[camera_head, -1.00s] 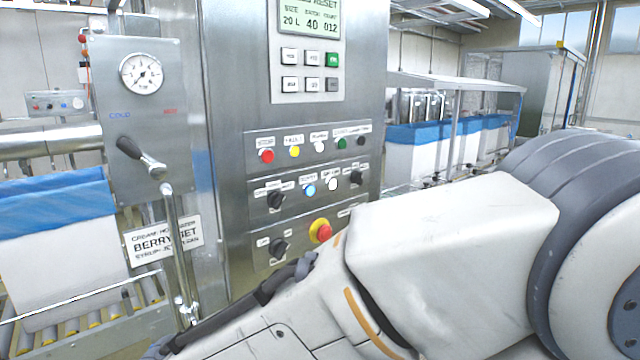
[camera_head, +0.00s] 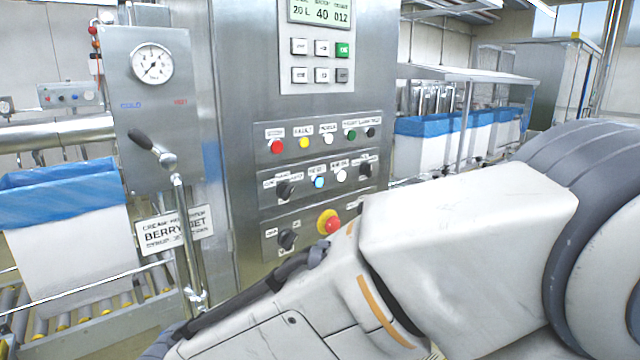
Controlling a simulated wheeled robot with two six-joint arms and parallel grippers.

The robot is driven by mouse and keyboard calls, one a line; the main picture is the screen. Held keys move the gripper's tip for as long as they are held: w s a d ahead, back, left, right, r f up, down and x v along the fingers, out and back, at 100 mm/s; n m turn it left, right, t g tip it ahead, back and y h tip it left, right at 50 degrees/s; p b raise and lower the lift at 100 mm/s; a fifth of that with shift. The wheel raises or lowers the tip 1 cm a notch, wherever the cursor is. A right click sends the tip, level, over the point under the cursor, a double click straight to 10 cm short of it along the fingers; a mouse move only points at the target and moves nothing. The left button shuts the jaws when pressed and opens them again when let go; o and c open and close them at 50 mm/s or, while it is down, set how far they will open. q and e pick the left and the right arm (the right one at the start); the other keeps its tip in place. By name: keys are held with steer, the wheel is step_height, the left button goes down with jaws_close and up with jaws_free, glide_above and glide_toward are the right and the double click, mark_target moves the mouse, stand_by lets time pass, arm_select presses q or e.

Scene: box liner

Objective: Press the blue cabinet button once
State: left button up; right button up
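The blue cabinet button (camera_head: 319,183) is a small light-blue round button in the middle row of the steel cabinet's (camera_head: 240,120) front, between a black rotary knob (camera_head: 286,190) and a white button (camera_head: 340,177). Its face is uncovered. My white arm crosses the lower right of the picture, in front of and below the panels. Neither gripper shows, so I cannot see where the fingertips are relative to the button.
A red emergency stop (camera_head: 328,222) on yellow sits just below, close to my arm. A lever handle (camera_head: 153,150) sticks out from the gauge panel at left. Blue-lined boxes stand at left (camera_head: 75,240) and back right (camera_head: 425,150).

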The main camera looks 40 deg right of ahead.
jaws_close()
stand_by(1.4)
